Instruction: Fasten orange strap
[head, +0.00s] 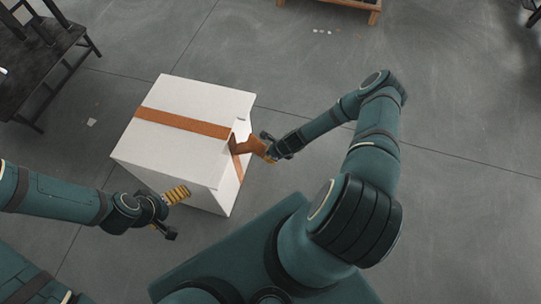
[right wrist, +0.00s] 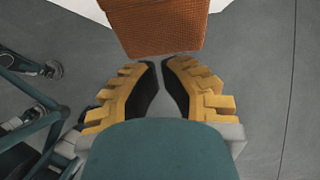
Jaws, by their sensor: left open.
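A white box (head: 188,96) stands on the floor in the middle of the head view. An orange strap (head: 185,123) runs across its top and shows again on its right side. A loose end of the strap sticks out from the box toward my right gripper (head: 268,149). In the right wrist view the fingertips of the right gripper (right wrist: 160,65) are almost together at the edge of the strap (right wrist: 155,27); the exact contact is hard to see. My left gripper (head: 176,213) is open and empty, near the box's front left side.
A dark wooden table or bench (head: 40,55) stands at the upper left. A wooden frame (head: 335,6) is at the top edge. Small pale scraps lie on the grey floor. The floor to the right of my right arm is clear.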

